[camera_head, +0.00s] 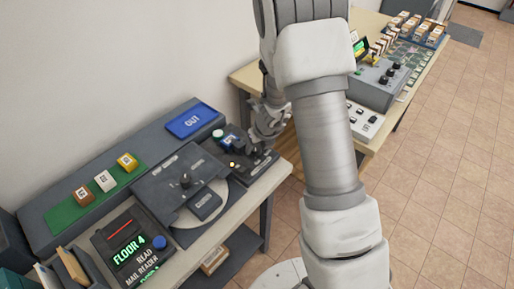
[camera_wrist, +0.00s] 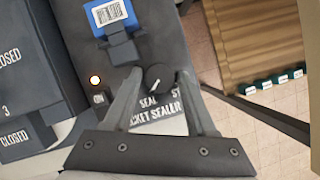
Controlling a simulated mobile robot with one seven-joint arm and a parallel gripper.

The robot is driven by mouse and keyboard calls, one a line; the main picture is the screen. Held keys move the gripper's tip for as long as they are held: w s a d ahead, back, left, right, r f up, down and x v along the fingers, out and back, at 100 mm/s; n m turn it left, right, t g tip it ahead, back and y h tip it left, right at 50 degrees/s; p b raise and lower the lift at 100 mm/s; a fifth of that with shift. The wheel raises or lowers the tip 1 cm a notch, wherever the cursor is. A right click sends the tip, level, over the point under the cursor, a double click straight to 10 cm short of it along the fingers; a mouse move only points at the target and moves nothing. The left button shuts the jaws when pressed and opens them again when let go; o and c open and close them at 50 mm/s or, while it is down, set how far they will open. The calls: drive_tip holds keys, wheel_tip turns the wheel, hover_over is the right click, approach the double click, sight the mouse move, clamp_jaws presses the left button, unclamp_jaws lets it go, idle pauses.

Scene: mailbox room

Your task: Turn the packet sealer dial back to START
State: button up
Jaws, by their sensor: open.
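The packet sealer (camera_head: 262,166) is a dark box at the right end of the near bench. In the wrist view its black round dial (camera_wrist: 158,77) has a white mark pointing down, toward the SEAL label (camera_wrist: 148,102). The label beginning with S to its right is partly covered by a finger. My gripper (camera_wrist: 160,73) is open, with one fingertip on each side of the dial; I cannot tell whether they touch it. In the head view my gripper (camera_head: 264,146) is over the sealer and the dial is not clear. A blue packet (camera_wrist: 112,14) with a barcode sits at the sealer's black clamp.
A dark panel with a round plate (camera_head: 185,185), the mail reader (camera_head: 132,250) and a blue OUT tray (camera_head: 194,120) share the bench. Another table (camera_head: 405,90) with a console stands behind my arm. Tiled floor is open at right.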

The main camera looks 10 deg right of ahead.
drive_tip(key=shift+c, duration=0.4)
clamp_jaws()
drive_tip(key=n+y, duration=0.1)
drive_tip(key=n, duration=0.1)
drive_tip(key=n+g+y, duration=0.1)
drive_tip(key=n, duration=0.2)
drive_tip(key=shift+w+d+r+n+p, duration=0.1)
drive_tip(key=shift+d+n+p, duration=0.1)
drive_tip(key=shift+n+p, duration=0.15)
drive_tip(key=n, duration=0.2)
drive_tip(key=n+g+y+p, duration=0.1)
drive_tip(key=n, duration=0.1)
drive_tip(key=shift+w+n+g, duration=0.1)
drive_tip(key=shift+n+g, duration=0.15)
drive_tip(key=shift+g, duration=0.05)
drive_tip(key=n+g, duration=0.1)
drive_tip(key=n, duration=0.1)
drive_tip(key=n+g, duration=0.1)
drive_tip(key=n, duration=0.2)
drive_tip(key=shift+w, duration=0.2)
drive_tip(key=shift+n+g, duration=0.8)
drive_tip(key=shift+n, duration=1.4)
drive_tip(key=shift+w+n, duration=0.1)
drive_tip(key=shift+n, duration=0.2)
